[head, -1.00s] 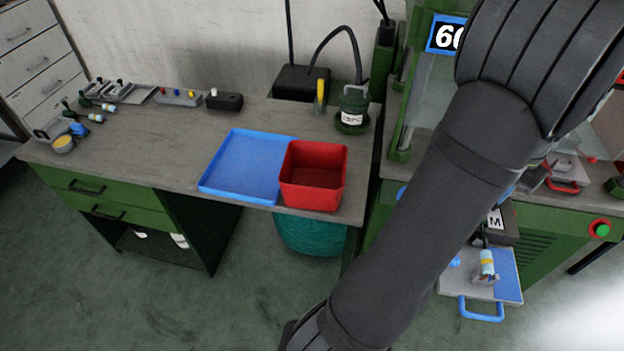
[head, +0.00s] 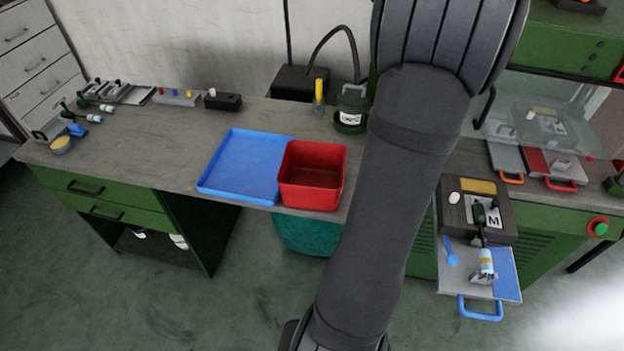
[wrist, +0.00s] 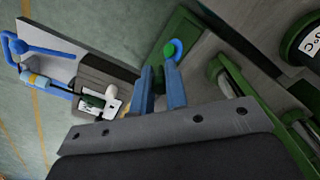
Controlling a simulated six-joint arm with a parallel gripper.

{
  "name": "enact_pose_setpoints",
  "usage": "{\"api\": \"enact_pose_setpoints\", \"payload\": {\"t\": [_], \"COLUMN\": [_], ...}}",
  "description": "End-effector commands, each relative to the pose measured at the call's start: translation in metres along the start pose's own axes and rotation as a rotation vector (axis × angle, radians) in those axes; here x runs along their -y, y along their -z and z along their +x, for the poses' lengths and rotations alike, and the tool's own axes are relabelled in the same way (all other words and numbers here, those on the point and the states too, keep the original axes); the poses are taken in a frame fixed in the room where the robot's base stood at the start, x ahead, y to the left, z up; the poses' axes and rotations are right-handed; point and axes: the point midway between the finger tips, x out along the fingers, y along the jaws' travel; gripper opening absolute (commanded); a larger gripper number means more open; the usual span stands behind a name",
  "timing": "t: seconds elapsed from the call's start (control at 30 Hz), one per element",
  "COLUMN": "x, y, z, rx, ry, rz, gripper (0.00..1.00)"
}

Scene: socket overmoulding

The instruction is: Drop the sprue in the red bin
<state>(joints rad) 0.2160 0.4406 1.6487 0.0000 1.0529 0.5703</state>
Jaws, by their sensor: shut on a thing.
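The red bin (head: 311,196) stands on the bench's front edge in the head view and looks empty. In the wrist view my gripper (wrist: 160,78) has its two blue-grey fingers close together. In the head view my arm hides the gripper and the piece. The bin cannot be made out in the wrist view.
A shallow blue tray (head: 236,166) touches the bin's left side. At right, a mould marked M (head: 477,212) and a grey slide with a blue handle (head: 480,312) hold a cable part. The bench's middle is clear.

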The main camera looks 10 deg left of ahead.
Motion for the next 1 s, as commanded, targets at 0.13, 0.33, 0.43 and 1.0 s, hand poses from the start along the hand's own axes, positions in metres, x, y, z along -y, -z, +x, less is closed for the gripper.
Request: {"api": "enact_pose_setpoints", "payload": {"t": [0.13, 0.33, 0.43, 1.0], "x": [0.046, 0.096, 0.114, 0.141], "y": [-0.039, -0.095, -0.122, -0.171], "z": [-0.001, -0.002, -0.002, 0.017], "rx": [0.000, -0.001, 0.000, 0.001], "ry": [0.000, 0.001, 0.000, -0.002], "rz": [-0.010, -0.010, -0.008, 0.002], "gripper": [0.00, 0.00, 0.00, 0.00]}}
